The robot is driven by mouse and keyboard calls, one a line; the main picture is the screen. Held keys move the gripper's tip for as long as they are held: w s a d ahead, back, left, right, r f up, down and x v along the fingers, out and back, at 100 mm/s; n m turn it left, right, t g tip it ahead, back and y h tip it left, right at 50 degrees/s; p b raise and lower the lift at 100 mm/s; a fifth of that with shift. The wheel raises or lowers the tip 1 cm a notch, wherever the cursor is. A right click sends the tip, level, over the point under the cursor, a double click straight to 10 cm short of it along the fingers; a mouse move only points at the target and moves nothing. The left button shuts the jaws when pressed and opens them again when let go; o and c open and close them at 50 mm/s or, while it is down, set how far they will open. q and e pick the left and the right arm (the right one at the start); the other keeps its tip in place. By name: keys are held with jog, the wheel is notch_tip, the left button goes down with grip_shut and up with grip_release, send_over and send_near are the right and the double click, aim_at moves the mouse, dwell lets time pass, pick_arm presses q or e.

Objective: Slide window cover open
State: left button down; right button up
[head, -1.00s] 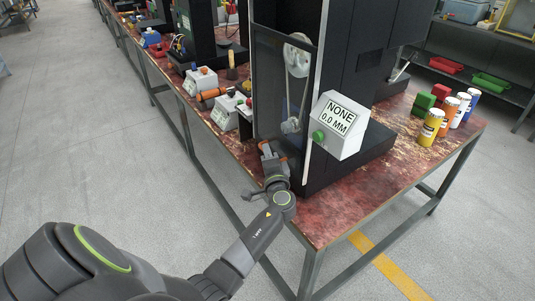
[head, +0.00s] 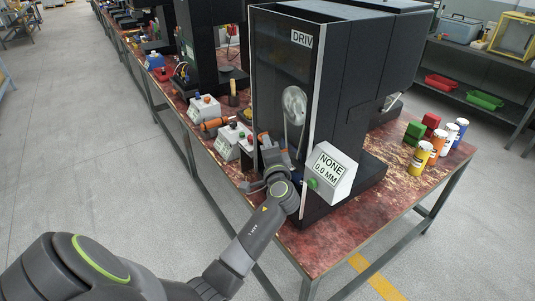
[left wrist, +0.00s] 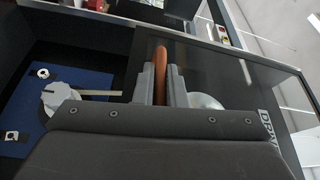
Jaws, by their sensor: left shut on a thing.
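The window cover (head: 270,65) is a dark see-through panel on the front of the tall black machine (head: 345,75). A pale pulley wheel (head: 293,105) shows through it. My left gripper (head: 266,142) is at the lower part of the front. In the left wrist view, its fingers (left wrist: 160,88) are shut on an orange bar handle (left wrist: 161,62) at the cover. The dark panel (left wrist: 215,75) also shows there, beside a blue plate (left wrist: 85,85) with a grey round part. My right gripper is not in view.
A white display box (head: 330,172) with a green button stands close right of my left gripper. Small control boxes (head: 230,140) sit to its left on the red bench (head: 335,230). Several cans (head: 437,145) stand at the right. The floor at left is clear.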

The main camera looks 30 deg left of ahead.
pick_arm(q)
jog(key=p, duration=0.8)
send_near(268, 102)
jog(key=a+r, duration=0.1)
jog(key=w+a+r, duration=0.2)
jog(key=a, duration=0.1)
jog(key=shift+r, duration=0.35)
jog(key=c, duration=1.5)
grip_release()
jog(key=shift+f, duration=0.15)
jog(key=shift+f+b, duration=0.15)
jog(key=shift+b, duration=0.15)
